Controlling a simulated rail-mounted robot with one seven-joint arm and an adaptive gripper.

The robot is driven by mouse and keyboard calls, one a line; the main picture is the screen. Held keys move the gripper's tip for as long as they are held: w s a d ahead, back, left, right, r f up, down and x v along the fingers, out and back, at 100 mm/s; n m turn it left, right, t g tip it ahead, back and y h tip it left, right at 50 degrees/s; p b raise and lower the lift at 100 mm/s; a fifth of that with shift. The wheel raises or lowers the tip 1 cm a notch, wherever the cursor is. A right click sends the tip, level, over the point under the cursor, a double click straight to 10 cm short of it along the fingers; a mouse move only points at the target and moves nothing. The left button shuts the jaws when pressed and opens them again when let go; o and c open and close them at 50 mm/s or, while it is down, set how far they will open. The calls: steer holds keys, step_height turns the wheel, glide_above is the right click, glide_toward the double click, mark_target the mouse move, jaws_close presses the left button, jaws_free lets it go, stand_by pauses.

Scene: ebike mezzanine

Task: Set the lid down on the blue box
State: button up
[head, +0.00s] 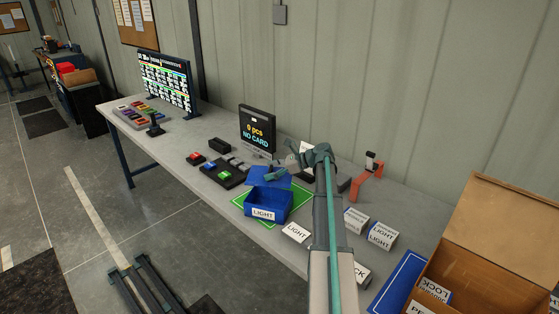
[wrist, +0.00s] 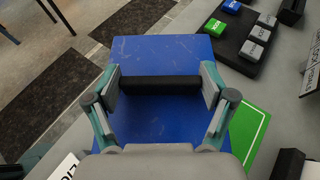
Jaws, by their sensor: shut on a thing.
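The blue box (head: 270,206), labelled LIGHT, stands on the green mat (head: 303,197) in the head view, with its open top partly showing. The flat blue lid (head: 258,175) is above the back part of the box there. I cannot tell how wide the gap is, or whether they touch. My gripper (head: 276,174) is shut on the lid's black bar handle (wrist: 160,86), one finger at each end. In the wrist view the lid (wrist: 160,50) fills the middle below my gripper (wrist: 161,87) and hides the box.
A button panel (head: 224,173) is left of the box, and a display reading NO CARD (head: 257,128) stands behind.

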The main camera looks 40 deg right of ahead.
steer(key=shift+m+t+h, duration=0.5)
steer(key=shift+m, duration=0.1)
steer(key=s+a, duration=0.2)
steer(key=a, duration=0.1)
steer(key=shift+s+r, duration=0.3)
steer(key=shift+s, duration=0.15)
steer(key=shift+w+d+m+t+h, duration=0.35)
steer(key=shift+m+t+h, duration=0.05)
steer(key=shift+m, duration=0.1)
steer(key=shift+p, duration=0.4)
step_height(320, 180, down, 8)
steer(key=b, duration=0.1)
steer(key=shift+r+b, duration=0.15)
steer(key=shift+b, duration=0.15)
